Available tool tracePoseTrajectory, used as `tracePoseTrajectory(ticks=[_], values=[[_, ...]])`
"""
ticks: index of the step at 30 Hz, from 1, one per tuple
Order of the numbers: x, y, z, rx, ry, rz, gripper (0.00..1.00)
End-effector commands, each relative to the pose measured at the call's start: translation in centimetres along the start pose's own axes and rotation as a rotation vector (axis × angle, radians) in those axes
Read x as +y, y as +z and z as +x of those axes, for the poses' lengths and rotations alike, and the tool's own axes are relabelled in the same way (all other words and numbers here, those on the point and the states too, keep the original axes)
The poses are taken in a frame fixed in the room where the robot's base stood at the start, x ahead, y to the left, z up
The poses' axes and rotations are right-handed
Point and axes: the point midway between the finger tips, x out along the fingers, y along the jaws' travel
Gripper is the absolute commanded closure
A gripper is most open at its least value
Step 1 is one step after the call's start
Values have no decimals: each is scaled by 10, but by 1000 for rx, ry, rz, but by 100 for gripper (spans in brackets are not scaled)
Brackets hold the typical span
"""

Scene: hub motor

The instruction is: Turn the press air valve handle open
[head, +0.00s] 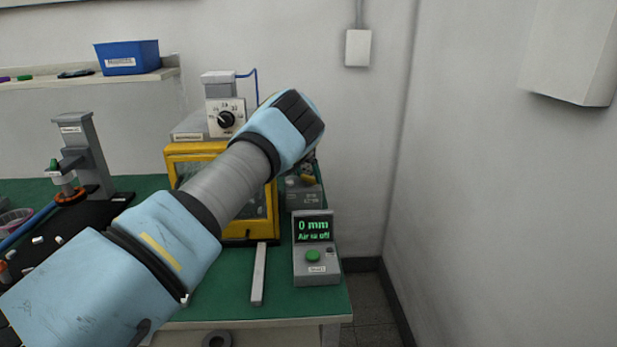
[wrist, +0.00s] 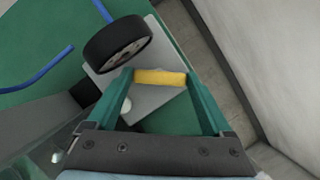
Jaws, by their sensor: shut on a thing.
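The yellow valve handle (wrist: 160,77) lies crosswise between the two teal fingers of my gripper (wrist: 161,80) in the wrist view. My gripper is shut on it. The handle sits over a light grey plate or block (wrist: 157,108), beside a black round gauge-like part (wrist: 118,42). In the head view my arm covers most of the valve, and the fingers are hidden behind it. A grey valve block (head: 304,195) shows partly below my wrist. The control box (head: 316,262) in front of it reads "0 mm" and "Air is off".
The yellow-framed press (head: 205,149) stands just left of my gripper, partly behind my arm. A grey bar (head: 259,273) lies on the green bench. Blue tubing (wrist: 40,75) runs near the valve. The grey wall (head: 500,200) is at the right, with a floor gap before it.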

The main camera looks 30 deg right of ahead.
Motion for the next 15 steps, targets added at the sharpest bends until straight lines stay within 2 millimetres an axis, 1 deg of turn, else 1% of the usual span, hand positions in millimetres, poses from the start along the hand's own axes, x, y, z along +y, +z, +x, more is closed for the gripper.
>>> tracePoseTrajectory(ticks=[5, 6, 9, 15], values=[[0, 1, -1, -3, 1, -1, 71], [0, 1, -1, -3, 1, -1, 12], [0, 1, -1, -2, 1, -1, 0], [0, 1, 0, -2, 1, -1, 0]])
